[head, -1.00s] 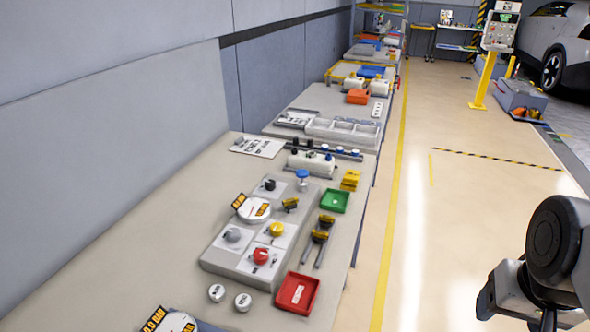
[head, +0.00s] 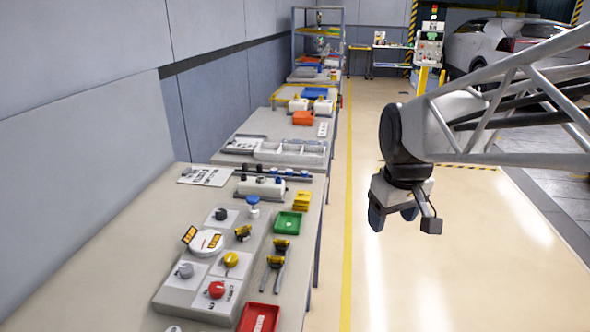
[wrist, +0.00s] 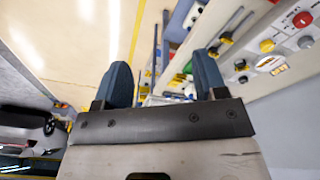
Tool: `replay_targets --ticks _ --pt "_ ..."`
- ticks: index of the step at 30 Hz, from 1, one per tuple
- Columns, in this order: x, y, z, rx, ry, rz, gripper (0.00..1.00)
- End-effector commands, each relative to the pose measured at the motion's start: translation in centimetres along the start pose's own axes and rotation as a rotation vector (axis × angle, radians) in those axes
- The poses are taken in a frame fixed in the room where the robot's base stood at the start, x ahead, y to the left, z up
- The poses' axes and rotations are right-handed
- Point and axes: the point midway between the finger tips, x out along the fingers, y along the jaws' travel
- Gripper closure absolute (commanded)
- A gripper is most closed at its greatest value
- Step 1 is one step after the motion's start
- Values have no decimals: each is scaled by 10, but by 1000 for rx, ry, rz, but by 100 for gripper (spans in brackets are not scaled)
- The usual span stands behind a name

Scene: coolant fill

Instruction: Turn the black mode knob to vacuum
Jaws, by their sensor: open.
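The black mode knob (head: 221,214) sits on a white plate at the far left of the grey panel (head: 178,296), beside the round white gauge (head: 206,243) with its orange display. Its pointer setting is too small to read. My gripper (head: 393,216) hangs over the open floor to the right of the bench, well apart from the knob. In the wrist view my gripper (wrist: 163,78) shows two blue fingers spread apart with nothing between them. The panel lies at the right of that view, and small dark knobs there are hard to tell apart.
The panel also carries a grey knob (head: 185,270), a yellow knob (head: 231,259) and a red knob (head: 216,290). A blue knob (head: 253,201), a green tray (head: 288,223) and a red tray (head: 258,318) are nearby. The floor between bench and gripper is clear.

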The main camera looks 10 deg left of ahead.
Motion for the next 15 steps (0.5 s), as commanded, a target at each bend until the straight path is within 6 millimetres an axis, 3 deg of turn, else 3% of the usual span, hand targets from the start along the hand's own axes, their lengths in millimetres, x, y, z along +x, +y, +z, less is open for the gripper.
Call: replay_targets --ticks 15 --pt "26 -40 -138 -352 -35 -39 35"
